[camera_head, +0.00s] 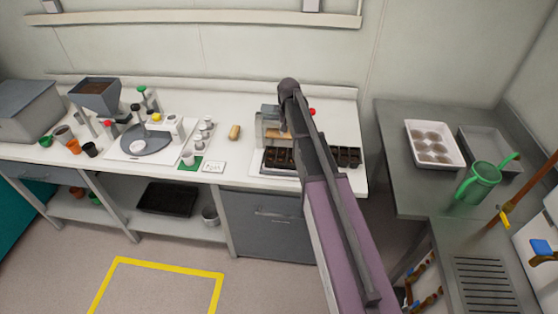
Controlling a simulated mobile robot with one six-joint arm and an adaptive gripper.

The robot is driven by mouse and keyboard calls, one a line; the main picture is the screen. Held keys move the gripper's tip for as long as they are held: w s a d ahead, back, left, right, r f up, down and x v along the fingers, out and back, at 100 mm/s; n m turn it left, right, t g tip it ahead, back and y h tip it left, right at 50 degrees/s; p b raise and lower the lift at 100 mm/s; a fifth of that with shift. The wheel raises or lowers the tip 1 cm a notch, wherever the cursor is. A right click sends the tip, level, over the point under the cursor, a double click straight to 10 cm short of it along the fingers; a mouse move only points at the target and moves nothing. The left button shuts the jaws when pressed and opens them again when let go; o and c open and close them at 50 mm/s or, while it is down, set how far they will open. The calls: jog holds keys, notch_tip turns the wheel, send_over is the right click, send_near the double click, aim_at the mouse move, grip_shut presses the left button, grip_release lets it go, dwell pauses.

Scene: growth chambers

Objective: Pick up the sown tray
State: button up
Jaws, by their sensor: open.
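A dark cell tray (279,158) with brown fill in its cells lies near the front right of the white bench. It extends rightward behind my arm, which hides its middle; its right part shows past the arm. I cannot tell whether seed is in the cells. A white tray (459,161) with several round, pale brown-filled cells sits on the grey table at right. My arm reaches up across the picture over the bench and ends in a dark rounded part above the dark tray. My gripper's fingers do not show.
A grey and white stand (262,124) is just behind the dark tray. On the grey table are an empty grey tray (479,132) and a green watering can (479,182). Cups, a hopper (95,93) and small jars crowd the bench's left. Open floor has a yellow outline (170,267).

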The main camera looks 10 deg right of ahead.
jog(key=b, duration=0.8)
send_over(286, 159)
jog(key=shift+s+d+f, duration=0.1)
jog(key=shift+f, duration=2.05)
jog(key=shift+s+f, duration=0.1)
jog(key=shift+f, duration=2.05)
jog(key=shift+w+f+b, duration=0.15)
jog(key=shift+f+b, duration=2.45)
jog(key=shift+b, duration=0.2)
grip_shut()
